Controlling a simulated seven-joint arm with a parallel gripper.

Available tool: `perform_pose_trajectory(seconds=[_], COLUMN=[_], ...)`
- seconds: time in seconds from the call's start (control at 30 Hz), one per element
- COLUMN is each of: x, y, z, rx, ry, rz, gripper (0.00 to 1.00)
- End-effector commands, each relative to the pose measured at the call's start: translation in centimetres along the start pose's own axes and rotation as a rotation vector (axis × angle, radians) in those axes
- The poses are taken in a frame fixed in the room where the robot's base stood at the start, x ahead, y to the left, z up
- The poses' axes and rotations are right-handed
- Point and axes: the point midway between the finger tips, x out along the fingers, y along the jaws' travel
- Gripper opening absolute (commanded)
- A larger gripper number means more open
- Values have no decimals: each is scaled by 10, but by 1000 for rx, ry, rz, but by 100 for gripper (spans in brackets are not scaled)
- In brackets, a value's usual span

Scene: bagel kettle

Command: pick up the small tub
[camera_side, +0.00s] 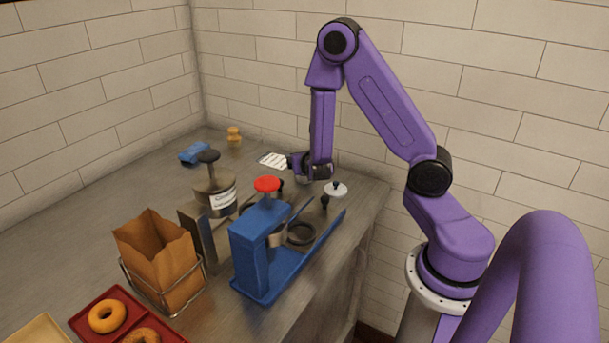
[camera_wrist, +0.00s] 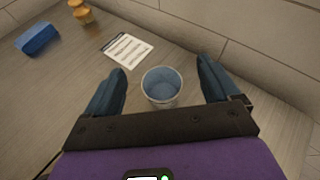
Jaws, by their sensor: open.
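The small tub (camera_wrist: 161,88) is a round, pale-rimmed cup with a bluish inside, seen from above in the wrist view. It stands upright on the counter between the two dark blue fingers of my gripper (camera_wrist: 161,76). The fingers are spread wide, with a visible gap on each side of the tub. In the side view my gripper (camera_side: 301,168) is low over the back right of the counter. I cannot clearly make out the tub there, as the gripper covers that spot.
A printed card (camera_wrist: 126,50) lies just beyond the tub. A blue block (camera_wrist: 37,38) and a tan stacked item (camera_wrist: 82,11) are farther left. In the side view, a blue press (camera_side: 255,250), a white-labelled canister (camera_side: 216,192) and a paper bag (camera_side: 160,262) stand nearer the camera.

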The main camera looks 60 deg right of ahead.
Motion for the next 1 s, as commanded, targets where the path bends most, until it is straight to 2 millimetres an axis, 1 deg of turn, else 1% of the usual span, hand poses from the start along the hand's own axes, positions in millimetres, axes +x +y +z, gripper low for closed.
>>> perform_pose_trajectory(seconds=[0.03,0.1,0.47,0.7,0.8,0.9,1.0], x=[2,4,10,20,37,46,49], y=[0,1,2,5,5,5,5], z=[-6,-11,-26,-50,-48,-48,-48], rx=[-5,-3,-1,-2,5,4,2], ry=[2,2,2,2,0,0,0], rz=[0,1,-1,0,-2,-2,0], gripper=[89,89,89,89,89,89,89])
